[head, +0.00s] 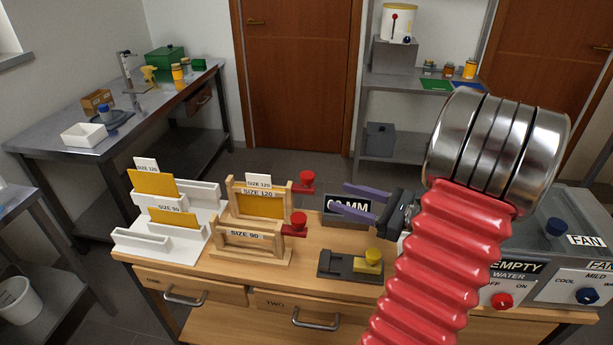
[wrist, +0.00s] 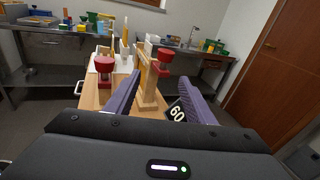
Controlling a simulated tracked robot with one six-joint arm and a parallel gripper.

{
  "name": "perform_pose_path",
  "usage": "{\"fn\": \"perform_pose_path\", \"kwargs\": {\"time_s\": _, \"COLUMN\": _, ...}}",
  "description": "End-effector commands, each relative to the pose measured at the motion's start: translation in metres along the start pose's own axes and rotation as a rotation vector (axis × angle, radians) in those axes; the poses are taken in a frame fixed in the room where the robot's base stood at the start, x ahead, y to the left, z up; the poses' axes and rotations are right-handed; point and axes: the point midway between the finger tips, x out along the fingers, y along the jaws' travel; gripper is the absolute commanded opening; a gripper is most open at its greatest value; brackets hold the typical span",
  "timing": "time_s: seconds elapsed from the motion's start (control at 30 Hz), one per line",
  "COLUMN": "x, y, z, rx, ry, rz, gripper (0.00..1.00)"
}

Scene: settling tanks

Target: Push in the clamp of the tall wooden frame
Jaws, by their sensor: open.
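The tall wooden frame (head: 288,200), labelled SIZE 120, stands on the wooden bench and holds a yellow panel. Its red clamp (head: 306,182) has a round knob and sticks out from the frame's right side. My gripper (head: 341,196) is open and empty, to the right of this clamp and apart from it. In the wrist view, the tall frame (wrist: 148,88) and its red clamp (wrist: 164,62) show ahead, between the purple fingers of my gripper (wrist: 161,77). The finger on the left hides part of the bench.
A shorter SIZE 90 frame (head: 250,239) with its own red clamp (head: 297,226) stands in front. A white rack (head: 205,193) stands at left.

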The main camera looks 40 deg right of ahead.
Motion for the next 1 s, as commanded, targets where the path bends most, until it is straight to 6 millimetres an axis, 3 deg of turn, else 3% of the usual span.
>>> {"fn": "perform_pose_path", "kwargs": {"time_s": 0.13, "x": -0.001, "y": -0.009, "z": 0.020, "rx": 0.054, "ry": -0.078, "rz": -0.029, "gripper": 0.49}}
{"fn": "perform_pose_path", "kwargs": {"time_s": 0.63, "x": 0.003, "y": -0.007, "z": 0.021, "rx": 0.072, "ry": -0.078, "rz": -0.021, "gripper": 0.49}}
{"fn": "perform_pose_path", "kwargs": {"time_s": 1.0, "x": 0.041, "y": -0.007, "z": 0.023, "rx": 0.071, "ry": -0.078, "rz": -0.019, "gripper": 0.49}}
